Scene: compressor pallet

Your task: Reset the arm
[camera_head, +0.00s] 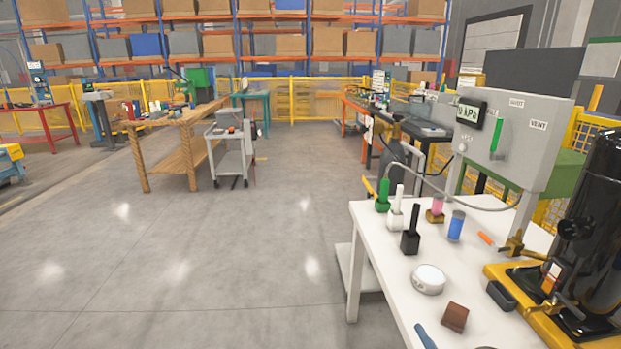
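Neither of my arms and neither gripper shows in the head view. The white table (375,232) stands at the right. On its right side a black compressor (604,210) stands upright on a yellow pallet (497,273), with brass fittings (513,246) low on its front. It is partly cut off by the right edge of the picture. A grey panel box (535,140) stands behind the table things. It carries a display (468,112) that seems to read 0 kPa, a green bar and a VENT label.
A grey cart (232,152) and wooden bench (170,150) stand farther back. The middle floor is clear.

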